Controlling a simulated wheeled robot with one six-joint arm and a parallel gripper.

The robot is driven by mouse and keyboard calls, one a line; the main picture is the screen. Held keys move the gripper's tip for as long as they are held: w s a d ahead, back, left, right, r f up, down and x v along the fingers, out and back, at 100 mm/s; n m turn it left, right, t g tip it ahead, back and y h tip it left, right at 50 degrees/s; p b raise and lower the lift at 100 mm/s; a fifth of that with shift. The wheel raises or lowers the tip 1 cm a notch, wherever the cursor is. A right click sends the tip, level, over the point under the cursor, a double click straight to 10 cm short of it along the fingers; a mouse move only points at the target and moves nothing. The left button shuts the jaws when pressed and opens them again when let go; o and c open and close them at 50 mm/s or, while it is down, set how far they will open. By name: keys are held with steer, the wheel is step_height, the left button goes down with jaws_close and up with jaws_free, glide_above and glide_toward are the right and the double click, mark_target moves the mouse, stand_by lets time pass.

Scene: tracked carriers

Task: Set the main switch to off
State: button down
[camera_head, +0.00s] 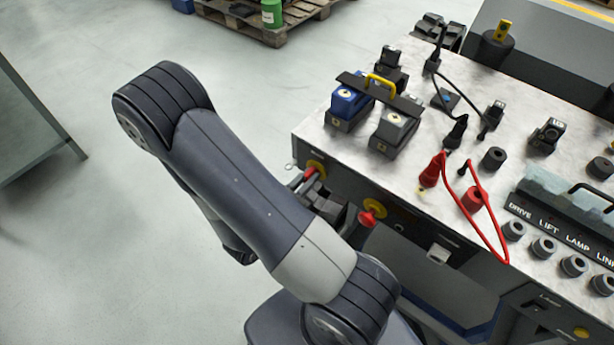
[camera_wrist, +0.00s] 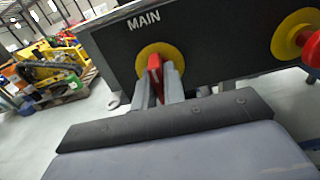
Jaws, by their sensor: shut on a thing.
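The main switch (camera_wrist: 154,78) has a red handle on a yellow round plate, under the white word MAIN on a dark panel in the wrist view. In the head view the same switch (camera_head: 312,174) shows on the front side of the carrier, partly hidden by my gripper. My gripper (camera_wrist: 161,82) is shut on the red handle, with its grey fingers at either side of it. The fingers also show in the head view (camera_head: 306,184). The handle looks about upright in the wrist view; its exact angle is partly hidden by the fingers.
A second red knob on a yellow plate (camera_wrist: 306,42) sits right of the switch; it also shows in the head view (camera_head: 370,215). The carrier's top (camera_head: 330,140) holds connectors, a red cable (camera_head: 487,222) and plugs. Open floor lies left of the carrier.

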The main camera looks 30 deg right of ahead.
stand_by(0.4)
steer(key=c, duration=1.5)
jaws_free()
steer(key=shift+v, duration=5.4)
steer(key=shift+x, duration=5.4)
